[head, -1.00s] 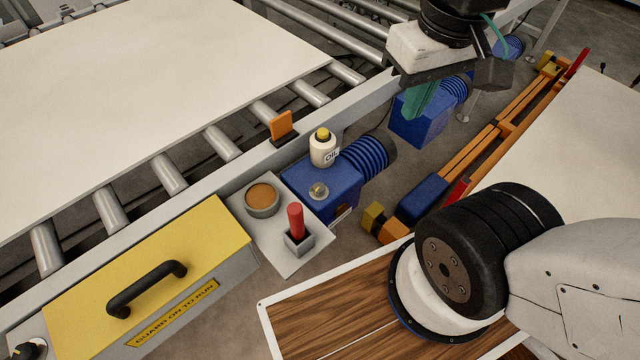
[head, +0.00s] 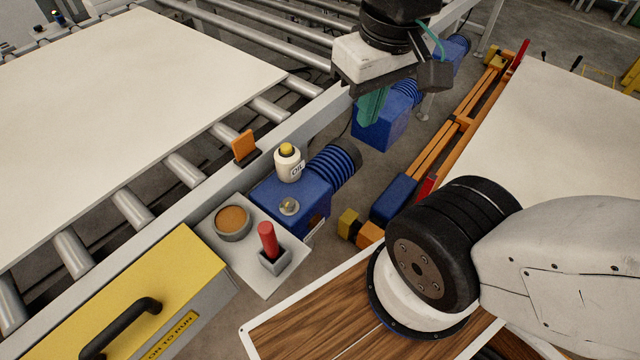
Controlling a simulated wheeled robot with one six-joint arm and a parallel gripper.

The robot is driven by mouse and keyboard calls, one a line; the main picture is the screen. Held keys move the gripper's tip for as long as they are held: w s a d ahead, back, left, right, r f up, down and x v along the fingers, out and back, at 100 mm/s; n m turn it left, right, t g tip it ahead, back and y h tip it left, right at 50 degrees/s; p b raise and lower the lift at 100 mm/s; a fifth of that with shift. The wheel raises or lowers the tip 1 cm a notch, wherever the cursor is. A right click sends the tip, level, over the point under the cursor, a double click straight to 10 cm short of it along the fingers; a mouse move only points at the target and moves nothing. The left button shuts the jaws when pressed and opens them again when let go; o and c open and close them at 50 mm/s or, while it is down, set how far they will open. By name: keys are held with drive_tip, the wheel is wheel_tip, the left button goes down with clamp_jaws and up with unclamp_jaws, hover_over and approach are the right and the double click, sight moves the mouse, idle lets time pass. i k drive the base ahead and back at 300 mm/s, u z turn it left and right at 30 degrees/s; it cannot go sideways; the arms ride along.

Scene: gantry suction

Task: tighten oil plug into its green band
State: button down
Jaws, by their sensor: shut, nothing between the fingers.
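Left of the gearbox, a grey plate (head: 262,285) holds a round cup (head: 232,221) and a red handle (head: 267,240). An orange flag (head: 244,146) stands on the conveyor rail. A yellow guard (head: 140,285) is at lower left; orange beams (head: 440,140) lie right.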

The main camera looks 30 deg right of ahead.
sight(289, 203)
drive_tip(key=k, duration=0.5)
drive_tip(key=u, duration=1.35)
drive_tip(key=i, duration=0.25)
drive_tip(key=z, duration=0.3)
